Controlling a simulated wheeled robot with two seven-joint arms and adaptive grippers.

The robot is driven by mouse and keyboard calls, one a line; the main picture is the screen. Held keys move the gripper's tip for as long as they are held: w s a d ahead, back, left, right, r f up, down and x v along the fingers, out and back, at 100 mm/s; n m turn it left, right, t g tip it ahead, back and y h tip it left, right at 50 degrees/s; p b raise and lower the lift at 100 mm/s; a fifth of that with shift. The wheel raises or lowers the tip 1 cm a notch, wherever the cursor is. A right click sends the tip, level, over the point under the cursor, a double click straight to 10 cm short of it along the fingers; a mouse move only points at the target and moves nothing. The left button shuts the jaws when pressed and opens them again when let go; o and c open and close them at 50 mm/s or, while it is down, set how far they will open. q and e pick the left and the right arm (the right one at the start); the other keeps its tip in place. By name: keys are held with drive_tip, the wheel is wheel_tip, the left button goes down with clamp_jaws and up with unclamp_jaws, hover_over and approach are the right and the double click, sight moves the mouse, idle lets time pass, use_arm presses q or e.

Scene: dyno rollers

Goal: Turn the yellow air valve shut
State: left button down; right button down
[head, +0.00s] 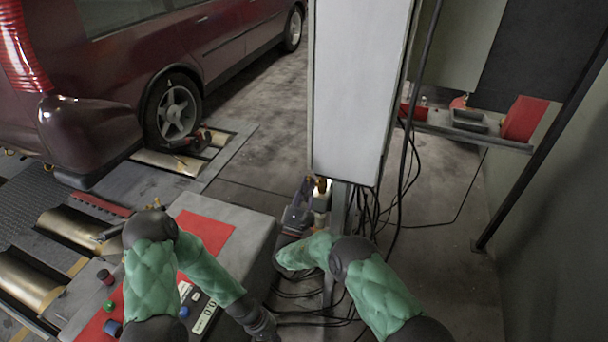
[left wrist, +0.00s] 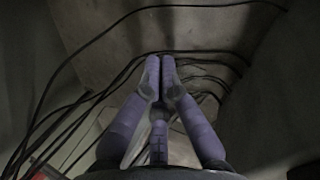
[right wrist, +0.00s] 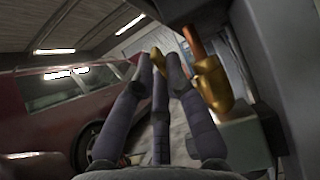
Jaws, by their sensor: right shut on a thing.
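The yellow valve handle (right wrist: 158,60) shows between the fingertips of my right gripper (right wrist: 159,72) in the right wrist view. The gripper is shut on it, and the fingers hide part of it. The handle's brass-coloured valve body (right wrist: 212,84) is just right of the fingers, with a copper-coloured pipe (right wrist: 194,42) above it. In the head view, my right gripper (head: 305,195) is at the post under the grey cabinet, beside a small brass-coloured part (head: 322,185). My left gripper (left wrist: 160,68) has its fingertips together with nothing between them, low over the floor.
The grey cabinet (head: 360,90) stands above the valve, with black cables (head: 385,205) hanging and lying around its post. A grey console with a red top (head: 205,232) is at left. A dark red car (head: 120,60) stands on the rollers (head: 80,232). A shelf (head: 470,130) is at right.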

use_arm(q)
drive_tip(key=w+d+r+t+h, duration=0.1)
drive_tip(key=w+d+r+h, duration=0.2)
drive_tip(key=w, duration=0.5)
drive_tip(key=w+d+r+t+h, duration=0.15)
drive_tip(key=w+r, duration=0.25)
drive_tip(key=w, duration=0.4)
drive_tip(key=w+d+r+h, duration=0.1)
drive_tip(key=w+r+h, duration=0.3)
drive_tip(key=w, duration=0.4)
drive_tip(key=w+a+r+m+t+h, duration=0.2)
drive_tip(key=w+a+r+m+h, duration=0.15)
drive_tip(key=w+r, duration=0.6)
drive_tip(key=w+a+r+m+t+h, duration=0.25)
drive_tip(key=w+r+h, duration=0.2)
drive_tip(key=r, duration=1.05)
drive_tip(key=s+r+x, duration=0.1)
drive_tip(key=x, duration=0.9)
drive_tip(key=shift+s+a+f+h, duration=0.15)
drive_tip(key=shift+s+a+f, duration=0.05)
drive_tip(key=shift+s+f, duration=0.45)
drive_tip(key=shift+s+a+f+h, duration=0.1)
drive_tip(key=shift+s+a+f, duration=0.1)
drive_tip(key=shift+s+f, duration=0.4)
drive_tip(key=shift+s+r, duration=0.1)
drive_tip(key=shift+r, duration=0.05)
